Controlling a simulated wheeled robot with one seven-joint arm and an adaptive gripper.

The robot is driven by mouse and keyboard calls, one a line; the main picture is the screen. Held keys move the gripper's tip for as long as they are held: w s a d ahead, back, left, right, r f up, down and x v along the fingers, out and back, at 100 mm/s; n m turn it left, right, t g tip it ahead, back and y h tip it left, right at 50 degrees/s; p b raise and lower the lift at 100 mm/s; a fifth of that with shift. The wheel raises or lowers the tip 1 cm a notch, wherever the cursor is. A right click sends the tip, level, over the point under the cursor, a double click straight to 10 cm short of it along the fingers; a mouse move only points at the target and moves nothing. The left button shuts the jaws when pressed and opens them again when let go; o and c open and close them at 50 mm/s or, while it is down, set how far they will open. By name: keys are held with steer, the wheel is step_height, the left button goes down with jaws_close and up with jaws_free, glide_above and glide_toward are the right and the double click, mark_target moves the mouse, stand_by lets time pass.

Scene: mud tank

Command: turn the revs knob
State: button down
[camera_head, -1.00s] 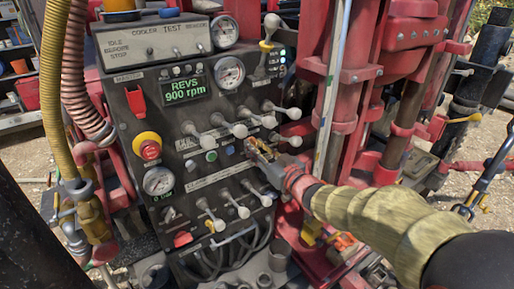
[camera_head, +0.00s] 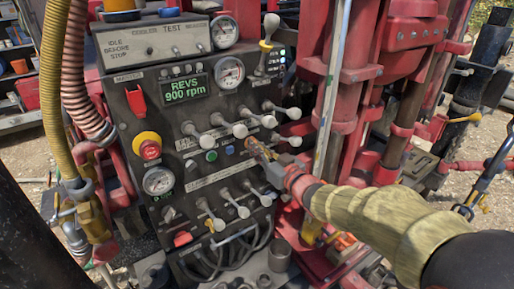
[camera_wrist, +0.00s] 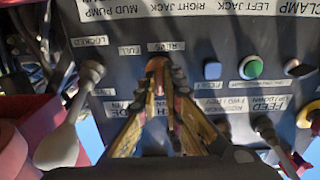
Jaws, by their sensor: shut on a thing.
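The revs knob sits on the control panel (camera_head: 220,150) under the "REVS" label (camera_wrist: 166,47), seen upside down in the wrist view. An orange part of the knob (camera_wrist: 157,64) shows between the fingertips; the rest is hidden by them. My gripper (camera_wrist: 163,75) is shut on the knob, its yellow fingers converging at the panel face. In the head view my gripper (camera_head: 252,145) reaches the panel from the right, and the knob itself is hidden. The green display (camera_head: 184,91) reads "REVS 900 rpm".
White-knobbed levers (camera_head: 240,130) stand above and below my gripper. A lever (camera_wrist: 62,145) is close at left in the wrist view. A green button (camera_wrist: 251,67) and a red emergency button (camera_head: 149,150) are on the panel. Red mast parts (camera_head: 345,110) stand to the right.

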steer(key=shift+m, duration=0.3)
steer(key=shift+w+d+m+p, duration=0.1)
steer(key=shift+m+p, duration=2.3)
steer(key=shift+m, duration=1.5)
steer(key=c, duration=1.9)
jaws_free()
steer(key=v, duration=1.2)
steer(key=shift+f, duration=0.1)
